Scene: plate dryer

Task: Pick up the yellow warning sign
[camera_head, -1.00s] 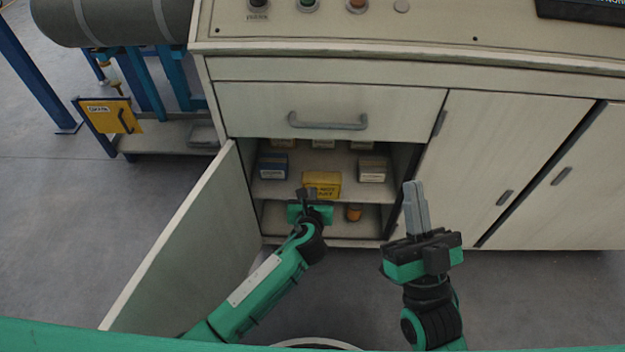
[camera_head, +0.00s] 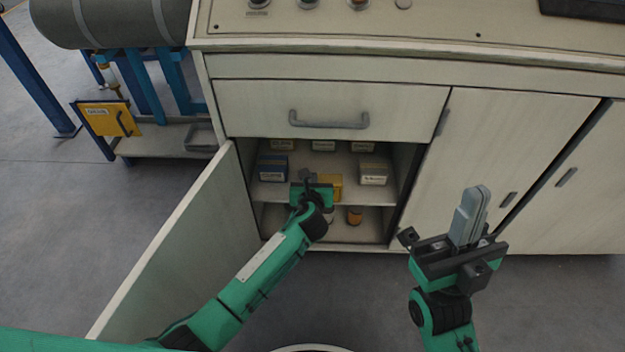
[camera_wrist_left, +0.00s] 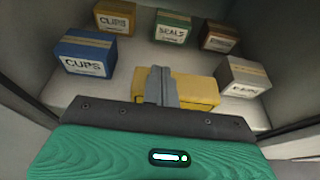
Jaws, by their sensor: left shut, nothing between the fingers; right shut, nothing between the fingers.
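A yellow box-like object (camera_head: 328,184) sits on the upper shelf of the open cabinet, partly hidden behind my left gripper; no clear warning sign shows in it. My right gripper (camera_head: 478,192) is shut and empty, pointing up in front of the closed doors. A yellow panel (camera_head: 108,119) stands at far left.
Boxes stand around the yellow one: a blue-sided box (camera_wrist_left: 85,55), a green-labelled box (camera_wrist_left: 172,27) and a grey one (camera_wrist_left: 242,76). The open door (camera_head: 180,240) flanks my left arm. A drawer handle (camera_head: 328,120) juts out above.

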